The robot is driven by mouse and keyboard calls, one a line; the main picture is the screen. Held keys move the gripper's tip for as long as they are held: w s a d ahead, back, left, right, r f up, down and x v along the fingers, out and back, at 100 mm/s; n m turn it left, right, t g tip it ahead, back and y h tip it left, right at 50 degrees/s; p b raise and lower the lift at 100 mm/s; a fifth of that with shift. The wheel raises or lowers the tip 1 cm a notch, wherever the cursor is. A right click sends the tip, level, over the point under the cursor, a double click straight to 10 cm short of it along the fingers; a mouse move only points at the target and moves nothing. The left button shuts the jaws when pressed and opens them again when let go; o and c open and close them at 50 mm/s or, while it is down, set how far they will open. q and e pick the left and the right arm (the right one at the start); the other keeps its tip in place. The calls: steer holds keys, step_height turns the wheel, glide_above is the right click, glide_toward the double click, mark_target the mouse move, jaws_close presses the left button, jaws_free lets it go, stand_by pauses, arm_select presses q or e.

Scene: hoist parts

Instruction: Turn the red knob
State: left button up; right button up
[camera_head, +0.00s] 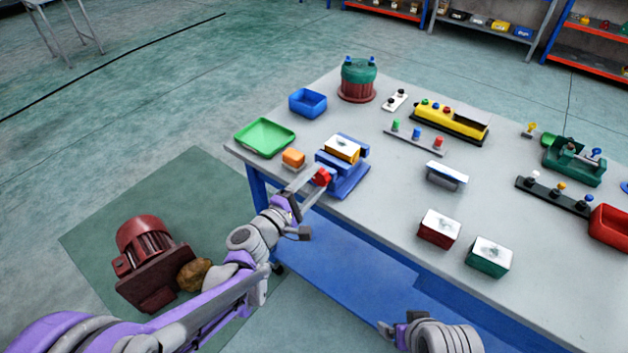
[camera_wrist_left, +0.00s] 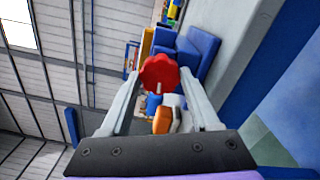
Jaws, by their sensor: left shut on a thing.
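The red knob (camera_head: 322,177) is on the near side of a blue vise-like fixture (camera_head: 350,184) at the table's near left edge. An orange-yellow block with a white top (camera_head: 342,148) sits in the fixture. My left gripper (camera_head: 315,178) reaches in from the left and is shut on the knob. In the left wrist view the lobed red knob (camera_wrist_left: 159,74) sits between the fingertips (camera_wrist_left: 160,80), with a white mark on its face. My right gripper (camera_head: 399,328) is low in the head view, away from the table items; its jaw opening is unclear.
Red (camera_head: 439,229) and green (camera_head: 488,256) blocks stand to the right. A dark red motor (camera_head: 146,248) is on the floor mat.

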arm_select(q)
steer(key=m, duration=0.3)
steer(key=shift+m+p, duration=0.3)
steer(key=shift+p, duration=0.05)
steer(key=shift+m+p, duration=0.3)
steer(key=shift+m, duration=1.5)
steer(key=o, duration=1.4)
steer(key=shift+c, duration=0.2)
steer(key=v, duration=1.1)
